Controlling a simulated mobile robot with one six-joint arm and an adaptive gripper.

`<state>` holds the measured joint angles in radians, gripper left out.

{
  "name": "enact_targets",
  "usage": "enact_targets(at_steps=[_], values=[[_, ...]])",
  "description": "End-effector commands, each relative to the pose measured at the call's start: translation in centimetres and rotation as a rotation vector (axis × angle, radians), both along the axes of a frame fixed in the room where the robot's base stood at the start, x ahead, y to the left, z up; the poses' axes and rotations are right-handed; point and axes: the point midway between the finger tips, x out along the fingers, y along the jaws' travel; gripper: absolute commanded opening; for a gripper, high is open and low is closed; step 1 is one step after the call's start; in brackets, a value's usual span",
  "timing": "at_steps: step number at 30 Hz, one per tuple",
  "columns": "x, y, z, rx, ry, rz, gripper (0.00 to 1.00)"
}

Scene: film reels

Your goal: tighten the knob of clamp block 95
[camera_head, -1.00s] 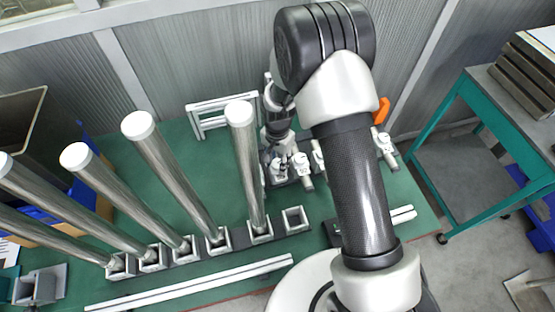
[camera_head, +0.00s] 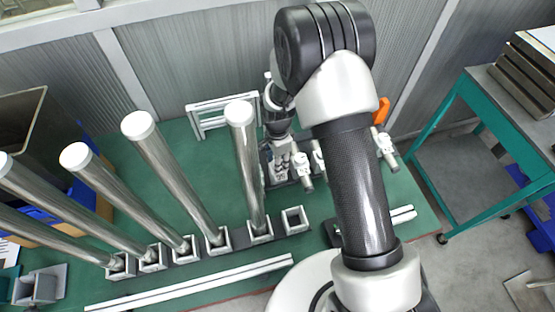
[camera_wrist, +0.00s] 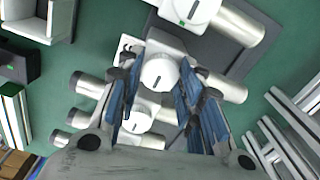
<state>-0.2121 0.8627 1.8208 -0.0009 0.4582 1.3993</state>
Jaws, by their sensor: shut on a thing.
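My gripper (camera_wrist: 160,84) has its blue-padded fingers on both sides of a round white knob (camera_wrist: 158,70) in the wrist view. It is shut on that knob, which sits on a clamp block with a metal cylinder (camera_wrist: 226,86) passing through it. No number 95 can be read on it. Another white knob (camera_wrist: 134,119) shows between the fingers, nearer my palm. A third white knob (camera_wrist: 194,8) with a green mark is at the top. In the head view my gripper (camera_head: 283,171) is at the clamp blocks, and the knob it holds is hard to make out.
A neighbouring clamp block (camera_head: 303,170) stands close to the right of my gripper. A tall metal tube (camera_head: 246,165) stands close to its left, with several more tubes further left. An empty square socket (camera_head: 295,219) is in front. A white frame (camera_head: 205,113) stands behind.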

Motion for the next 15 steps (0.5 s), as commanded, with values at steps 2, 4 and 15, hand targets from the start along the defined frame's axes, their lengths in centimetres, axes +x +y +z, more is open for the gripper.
enact_targets(at_steps=[2,4,15], values=[[0.05,0.02,0.04,0.0,-0.001,-0.005,0.1],[0.05,0.02,0.04,0.0,-0.001,-0.006,0.1],[0.04,0.02,0.03,0.001,-0.001,-0.005,0.45]])
